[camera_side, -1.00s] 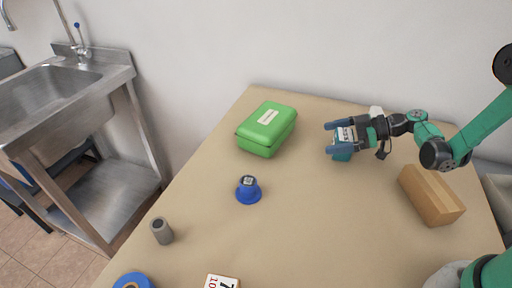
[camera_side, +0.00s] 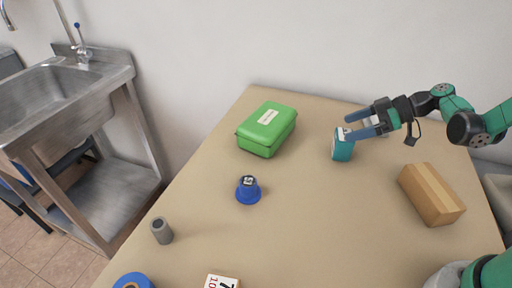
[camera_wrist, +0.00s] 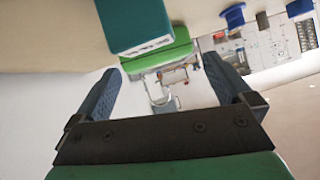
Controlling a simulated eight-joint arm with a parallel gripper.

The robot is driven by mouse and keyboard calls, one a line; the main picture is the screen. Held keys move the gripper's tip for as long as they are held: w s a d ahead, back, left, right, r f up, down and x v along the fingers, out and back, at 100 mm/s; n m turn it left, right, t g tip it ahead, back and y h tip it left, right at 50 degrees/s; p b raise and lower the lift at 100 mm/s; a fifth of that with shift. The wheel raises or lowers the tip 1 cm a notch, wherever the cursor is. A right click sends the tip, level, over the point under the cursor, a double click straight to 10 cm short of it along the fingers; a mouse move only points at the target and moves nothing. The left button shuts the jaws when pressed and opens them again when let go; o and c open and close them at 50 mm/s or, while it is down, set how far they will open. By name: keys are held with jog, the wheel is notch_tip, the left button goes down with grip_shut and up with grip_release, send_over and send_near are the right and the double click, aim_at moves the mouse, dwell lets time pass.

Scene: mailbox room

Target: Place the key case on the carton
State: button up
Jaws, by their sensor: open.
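A brown carton (camera_side: 431,194) lies on the table at the right in the side view. A teal box (camera_side: 342,149) with a white top stands at the back of the table; it also shows at the top of the wrist view (camera_wrist: 136,24). A green case (camera_side: 266,131) with a white label lies left of it, and shows behind it in the wrist view (camera_wrist: 160,54). I cannot tell for certain which one is the key case. My gripper (camera_side: 350,127) is open and empty, its fingers by the teal box's top; they also show in the wrist view (camera_wrist: 161,67).
A blue knob-like object (camera_side: 249,190) stands mid-table. A grey cylinder (camera_side: 162,231), a blue ring (camera_side: 133,281) and a numbered block (camera_side: 221,281) are near the front left. The table between the blue object and carton is clear.

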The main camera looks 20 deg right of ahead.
jog(key=s+a+r+m+h, duration=0.5)
jog(key=s+r+m+h, duration=0.2)
jog(key=s+m+h, duration=0.1)
jog(key=shift+s+a+h, duration=0.2)
jog(key=shift+a+h, duration=0.1)
jog(key=shift+s+r+m+h, duration=0.2)
jog(key=shift+s+m+h, duration=0.2)
jog(key=shift+s, duration=0.1)
